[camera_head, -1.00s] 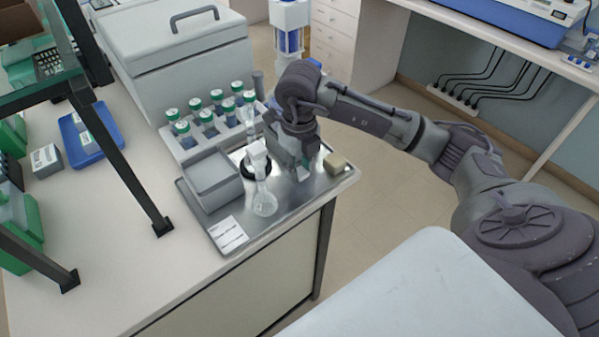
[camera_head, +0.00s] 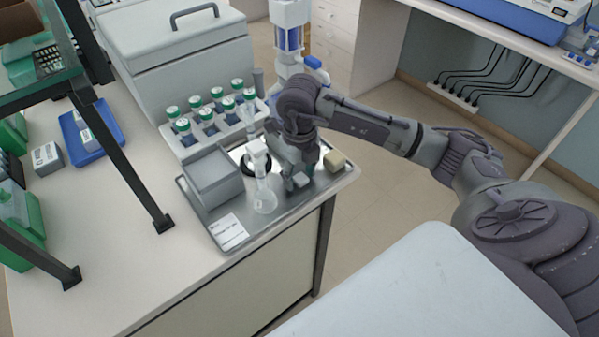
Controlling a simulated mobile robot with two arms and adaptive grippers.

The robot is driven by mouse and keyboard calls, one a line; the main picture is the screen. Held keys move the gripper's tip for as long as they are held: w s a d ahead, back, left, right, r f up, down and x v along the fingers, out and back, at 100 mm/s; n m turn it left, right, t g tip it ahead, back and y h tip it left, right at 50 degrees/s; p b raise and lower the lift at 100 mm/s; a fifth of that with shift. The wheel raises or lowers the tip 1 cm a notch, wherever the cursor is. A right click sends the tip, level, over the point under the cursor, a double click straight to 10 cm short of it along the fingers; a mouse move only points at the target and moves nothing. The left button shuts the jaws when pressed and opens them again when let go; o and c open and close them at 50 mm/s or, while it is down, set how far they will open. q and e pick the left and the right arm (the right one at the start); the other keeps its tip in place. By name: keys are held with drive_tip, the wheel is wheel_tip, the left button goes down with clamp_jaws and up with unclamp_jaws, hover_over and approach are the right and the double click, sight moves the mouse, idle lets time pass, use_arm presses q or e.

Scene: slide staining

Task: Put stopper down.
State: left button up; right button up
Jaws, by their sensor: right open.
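My right gripper (camera_head: 297,177) points down over the right part of the metal tray (camera_head: 231,243); its jaws are open. A small pale piece, likely the stopper (camera_head: 301,181), shows at the fingertips, low over or on the tray. It is too small and partly covered to tell whether it touches a finger. A clear glass flask (camera_head: 265,200) stands upright on the tray just left of the gripper, with a pale top on its neck. My left gripper is out of view.
A grey box (camera_head: 213,180), a white label card (camera_head: 228,231) and a beige block (camera_head: 335,161) are on the tray. A white rack (camera_head: 186,151) of green-capped bottles stands behind. The tray's right end is near the bench edge.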

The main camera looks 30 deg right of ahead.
sight(299, 176)
drive_tip(key=shift+r, duration=0.25)
wheel_tip(299, 176, up, 12)
drive_tip(key=b, duration=0.1)
drive_tip(key=shift+f, duration=0.2)
idle(0.4)
